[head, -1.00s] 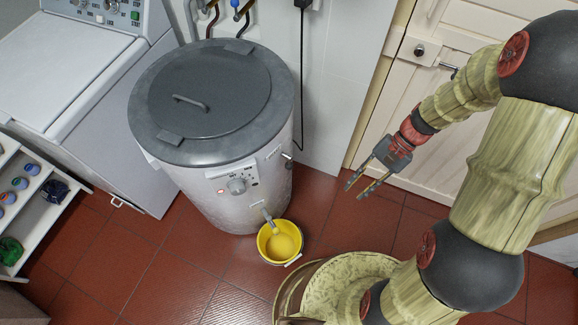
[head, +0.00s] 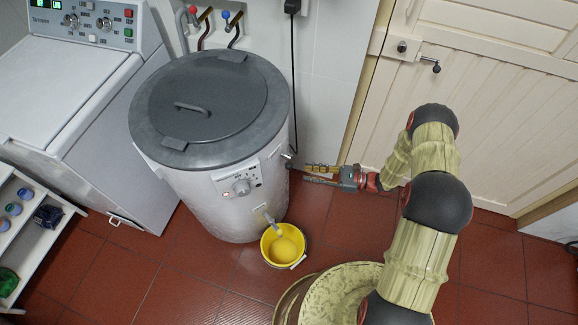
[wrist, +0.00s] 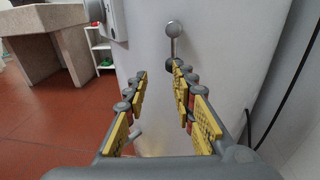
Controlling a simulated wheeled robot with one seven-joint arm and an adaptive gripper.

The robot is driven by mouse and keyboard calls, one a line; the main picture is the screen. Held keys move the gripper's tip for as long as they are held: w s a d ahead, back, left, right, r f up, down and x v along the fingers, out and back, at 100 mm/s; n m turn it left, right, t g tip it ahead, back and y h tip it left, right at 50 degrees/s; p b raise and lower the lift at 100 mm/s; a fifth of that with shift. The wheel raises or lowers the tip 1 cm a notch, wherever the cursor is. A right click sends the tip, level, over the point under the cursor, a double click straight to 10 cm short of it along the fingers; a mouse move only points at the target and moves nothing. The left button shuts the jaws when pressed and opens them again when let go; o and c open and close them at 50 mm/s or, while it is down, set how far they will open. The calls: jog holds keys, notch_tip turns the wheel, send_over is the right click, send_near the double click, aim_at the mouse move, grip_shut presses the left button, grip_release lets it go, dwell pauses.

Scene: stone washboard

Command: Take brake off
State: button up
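The brake looks to be a small metal lever with a round knob on the right side of the grey spin dryer (head: 215,195). The lever (wrist: 173,42) stands upright on the dryer's wall in the wrist view, beyond my right finger's tip. In the head view the lever (head: 289,155) is small, just above and left of my fingertips. My gripper (head: 306,174) points left at the dryer's side. In the wrist view its two yellow-padded fingers (wrist: 158,72) are apart with nothing held between them. I cannot tell whether the fingertips touch the wall.
A yellow bucket (head: 283,246) stands under the dryer's spout. A black cable (head: 294,90) hangs behind the lever side. A white washing machine (head: 80,110) stands at left, a cream door (head: 480,110) at right. The red floor (head: 180,285) in front is clear.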

aim_at(290, 163)
jog(key=w+a+r+t+b, duration=0.1)
jog(key=w+a+r, duration=0.1)
jog(key=w+a, duration=0.2)
jog(key=shift+a+m+b, duration=0.4)
jog(key=shift+a, duration=1.1)
jog(key=shift+c, duration=0.4)
grip_shut()
jog(key=shift+s+a+f+y, duration=0.1)
jog(key=shift+y, duration=0.2)
